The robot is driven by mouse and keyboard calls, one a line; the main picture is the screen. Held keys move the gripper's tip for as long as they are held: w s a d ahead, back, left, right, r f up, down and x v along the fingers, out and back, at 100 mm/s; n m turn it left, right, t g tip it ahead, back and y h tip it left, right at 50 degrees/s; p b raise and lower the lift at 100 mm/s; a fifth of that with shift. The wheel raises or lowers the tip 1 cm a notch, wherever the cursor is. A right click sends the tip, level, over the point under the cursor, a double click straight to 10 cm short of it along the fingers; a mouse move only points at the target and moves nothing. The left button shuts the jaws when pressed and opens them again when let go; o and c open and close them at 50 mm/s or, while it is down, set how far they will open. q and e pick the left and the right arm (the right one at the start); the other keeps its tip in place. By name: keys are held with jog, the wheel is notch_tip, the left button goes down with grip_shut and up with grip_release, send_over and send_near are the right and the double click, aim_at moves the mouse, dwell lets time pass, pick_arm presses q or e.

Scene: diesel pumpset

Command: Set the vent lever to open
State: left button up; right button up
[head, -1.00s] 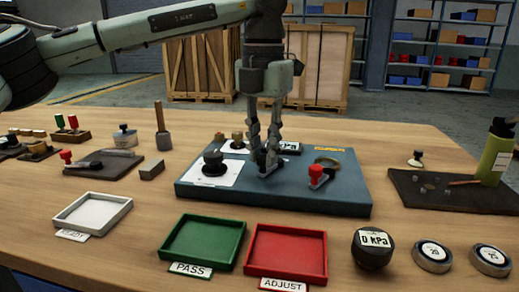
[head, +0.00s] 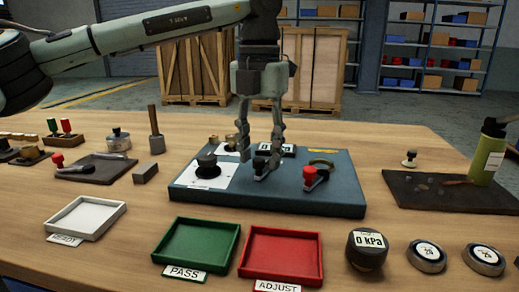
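A blue test panel (head: 300,202) lies on the wooden bench. A small black lever (head: 262,163) stands near its middle, and a red-capped lever (head: 309,176) stands to its right. I cannot read a label telling which is the vent lever. My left gripper (head: 260,158) points down over the panel with its fingers apart, one on each side of the black lever. I see nothing held, and cannot tell whether a fingertip touches the lever. The fingers partly hide the panel behind. My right gripper is not in view.
A black knob (head: 208,166) on a white plate is on the panel's left, and a display (head: 289,150) is behind. Green (head: 196,252), red (head: 282,255) and white (head: 85,217) trays stand in front. A round kPa gauge (head: 367,250) stands front right.

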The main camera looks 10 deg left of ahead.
aim_at(260, 159)
pick_arm(q)
notch_tip(260, 159, up, 12)
dwell(0.6)
